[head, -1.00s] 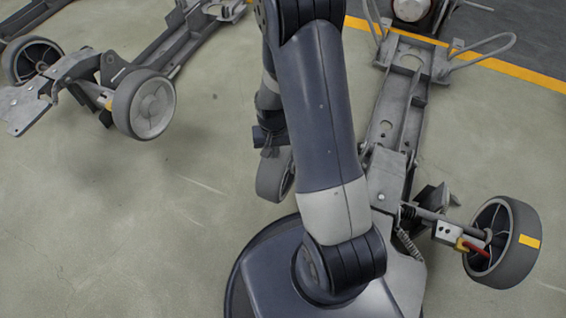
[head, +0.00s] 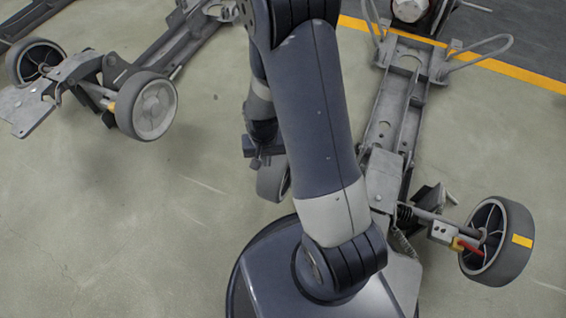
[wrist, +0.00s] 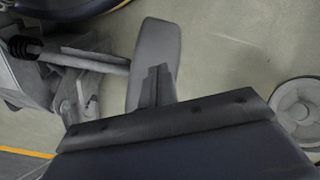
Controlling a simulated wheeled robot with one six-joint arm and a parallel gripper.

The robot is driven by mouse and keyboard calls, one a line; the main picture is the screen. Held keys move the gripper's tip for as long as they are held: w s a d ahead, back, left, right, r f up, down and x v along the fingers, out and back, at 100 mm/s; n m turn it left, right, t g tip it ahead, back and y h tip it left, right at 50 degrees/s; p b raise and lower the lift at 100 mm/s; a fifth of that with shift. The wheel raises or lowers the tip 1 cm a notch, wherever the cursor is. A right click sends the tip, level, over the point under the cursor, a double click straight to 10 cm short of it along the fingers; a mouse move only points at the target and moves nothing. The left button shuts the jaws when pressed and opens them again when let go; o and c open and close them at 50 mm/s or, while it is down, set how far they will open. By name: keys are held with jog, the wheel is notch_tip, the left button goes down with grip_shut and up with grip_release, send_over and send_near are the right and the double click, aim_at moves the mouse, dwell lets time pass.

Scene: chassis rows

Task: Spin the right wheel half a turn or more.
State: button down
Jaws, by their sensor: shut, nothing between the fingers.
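The nearest grey chassis (head: 395,110) has a wheel on each side. Its wheel on the picture's right (head: 497,242) is fully in view, with a yellow patch on the tread. Its wheel on the picture's left (head: 272,183) is partly hidden behind my arm in the head view. My gripper (head: 255,161) is beside that left wheel's upper edge. In the wrist view my gripper (wrist: 156,82) is shut and empty, its tips overlapping the grey tread of this wheel (wrist: 157,42). I cannot tell whether they touch. No yellow patch shows on this wheel.
A second chassis with wheels (head: 147,106) stands at the upper left; its wheel also shows in the wrist view (wrist: 297,105). A yellow floor line (head: 510,70) crosses behind. The floor between the two chassis is clear.

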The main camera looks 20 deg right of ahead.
jog(key=w+d, duration=1.3)
jog(key=shift+s+f, duration=0.1)
jog(key=shift+f+b, duration=1.2)
jog(key=shift+f, duration=0.75)
jog(key=s+a+r+p, duration=0.2)
jog(key=s+a+r, duration=0.2)
jog(key=s+a, duration=0.9)
jog(key=shift+s+a+p, duration=0.2)
jog(key=shift+a+p, duration=0.1)
jog(key=shift+p, duration=0.05)
